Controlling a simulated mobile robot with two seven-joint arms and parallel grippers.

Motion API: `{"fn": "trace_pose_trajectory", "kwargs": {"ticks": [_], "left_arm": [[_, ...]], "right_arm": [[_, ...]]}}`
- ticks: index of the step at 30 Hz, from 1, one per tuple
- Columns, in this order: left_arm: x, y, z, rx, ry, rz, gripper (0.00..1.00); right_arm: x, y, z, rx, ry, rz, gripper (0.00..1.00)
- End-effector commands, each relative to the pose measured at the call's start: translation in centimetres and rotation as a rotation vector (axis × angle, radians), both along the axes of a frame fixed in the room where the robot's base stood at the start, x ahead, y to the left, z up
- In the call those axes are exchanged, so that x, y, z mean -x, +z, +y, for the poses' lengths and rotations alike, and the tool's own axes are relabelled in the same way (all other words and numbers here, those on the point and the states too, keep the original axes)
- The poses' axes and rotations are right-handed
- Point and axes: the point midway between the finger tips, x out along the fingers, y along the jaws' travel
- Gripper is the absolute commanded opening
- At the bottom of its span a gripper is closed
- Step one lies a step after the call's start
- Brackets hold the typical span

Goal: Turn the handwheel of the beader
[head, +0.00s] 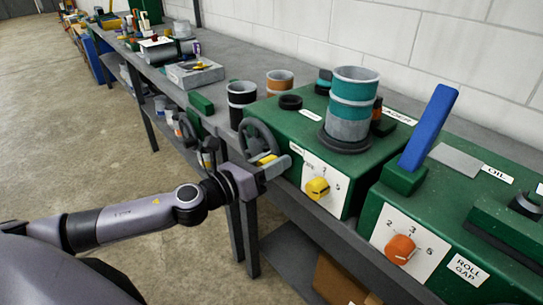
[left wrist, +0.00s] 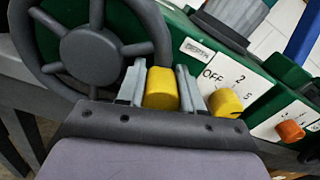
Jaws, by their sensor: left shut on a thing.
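The beader (head: 300,135) is a green box on the bench with a dark handwheel (head: 246,130) on its left end. The spoked handwheel also fills the upper left of the left wrist view (left wrist: 90,55). A yellow handle (left wrist: 161,88) shows by the wheel's rim, between the fingers of my left gripper (left wrist: 160,88). My left gripper, also in the head view (head: 271,168), is shut on this yellow handle (head: 266,158). Its join to the wheel is hidden. My right gripper is not in view.
A yellow dial (head: 317,188) sits on the beader's front plate, close to my left gripper. A green machine with an orange dial (head: 401,249) and blue lever (head: 430,127) stands to the right. Cans (head: 240,98) and rings stand on and behind the beader. Open floor (head: 75,140) lies left.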

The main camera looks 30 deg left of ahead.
Motion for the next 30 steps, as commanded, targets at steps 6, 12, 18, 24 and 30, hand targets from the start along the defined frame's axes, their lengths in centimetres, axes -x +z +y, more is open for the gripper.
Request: {"fn": "trace_pose_trajectory", "kwargs": {"ticks": [6, 12, 18, 24, 30], "left_arm": [[0.10, -0.78, -0.16, -0.081, -0.004, -0.031, 0.00], [0.09, -1.01, -0.15, -0.113, -0.003, -0.043, 0.00], [0.10, -1.08, -0.13, -0.121, -0.003, -0.046, 0.00], [0.10, -1.11, -0.13, -0.121, -0.003, -0.046, 0.00], [0.07, -1.05, -0.09, -0.120, -0.002, -0.046, 0.46]], "right_arm": [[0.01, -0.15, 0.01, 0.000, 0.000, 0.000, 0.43], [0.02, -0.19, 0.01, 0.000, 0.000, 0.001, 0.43], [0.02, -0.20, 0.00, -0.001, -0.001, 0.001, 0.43], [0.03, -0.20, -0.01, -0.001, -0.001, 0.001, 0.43], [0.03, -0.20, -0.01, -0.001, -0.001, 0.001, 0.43]]}}
